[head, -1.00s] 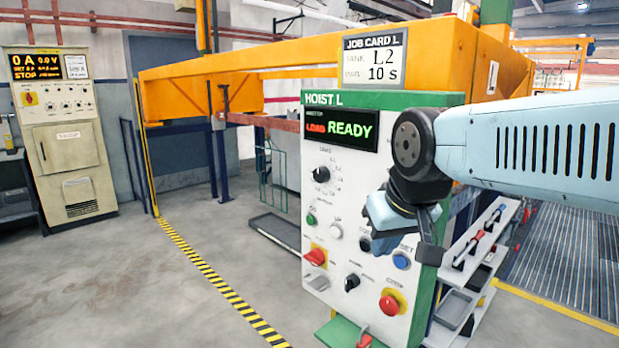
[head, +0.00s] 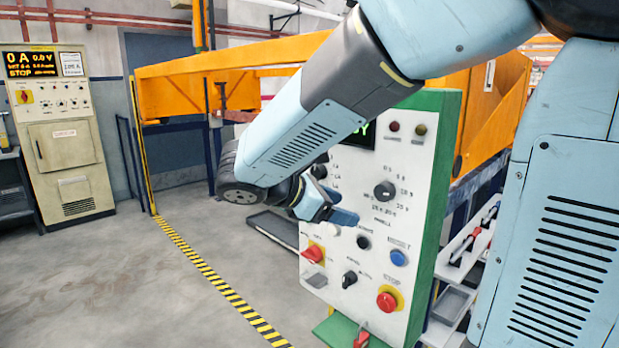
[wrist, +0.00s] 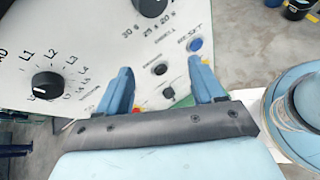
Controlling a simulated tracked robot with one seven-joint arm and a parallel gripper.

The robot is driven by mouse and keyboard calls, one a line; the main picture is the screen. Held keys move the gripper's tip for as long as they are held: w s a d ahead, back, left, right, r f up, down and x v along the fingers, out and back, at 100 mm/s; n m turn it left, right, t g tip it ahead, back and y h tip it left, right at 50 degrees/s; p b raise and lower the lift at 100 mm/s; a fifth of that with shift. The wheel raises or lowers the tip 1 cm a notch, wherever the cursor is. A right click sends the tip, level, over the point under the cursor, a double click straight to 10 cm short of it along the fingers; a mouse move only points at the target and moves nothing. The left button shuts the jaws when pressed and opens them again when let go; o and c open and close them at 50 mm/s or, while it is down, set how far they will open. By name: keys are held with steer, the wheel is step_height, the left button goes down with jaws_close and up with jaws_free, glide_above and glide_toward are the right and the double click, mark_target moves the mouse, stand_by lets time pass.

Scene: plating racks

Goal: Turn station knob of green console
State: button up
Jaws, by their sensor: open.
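The console (head: 420,215) has a white sloping panel with a green frame. Its station knob (wrist: 47,86) is round and black, ringed by L1, L2 and further L labels, at the left of the wrist view. In the head view the station knob (head: 318,171) shows only partly behind my arm. My gripper (head: 343,215) is open and empty in front of the panel, below that knob. In the wrist view my gripper (wrist: 164,88) has its two blue fingers apart, with the station knob outside them, left of the left finger. Which label the knob's mark meets is unclear.
A larger time knob (head: 385,190), a blue reset button (head: 398,257), a red stop button (head: 387,301) and a red switch (head: 314,253) share the panel. My arm covers most of the display (head: 369,136). A shelf rack (head: 452,300) stands right. Floor at left is clear.

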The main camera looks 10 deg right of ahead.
mark_target(315, 175)
steer(key=w+a+r+n+t+h, duration=0.1)
steer(key=w+a+n+t+h, duration=0.15)
steer(key=w+a+n, duration=0.35)
steer(key=w+a+n+t+h, duration=0.1)
steer(key=w+a+n+t, duration=0.2)
steer(key=a, duration=0.4)
steer(key=shift+t+y, duration=0.25)
steer(key=shift+t, duration=0.4)
steer(key=x, duration=1.3)
steer(key=shift+s+d+r, duration=0.2)
steer(key=shift+s+d, duration=0.05)
steer(key=shift+s, duration=0.05)
steer(key=shift+c, duration=0.3)
steer(key=c, duration=1)
steer(key=shift+m, duration=0.3)
steer(key=m, duration=0.5)
steer(key=shift+w+a+m, duration=0.1)
steer(key=shift+m, duration=0.2)
steer(key=m, duration=0.5)
steer(key=shift+f+m+h, duration=0.1)
steer(key=shift+m+h, duration=0.3)
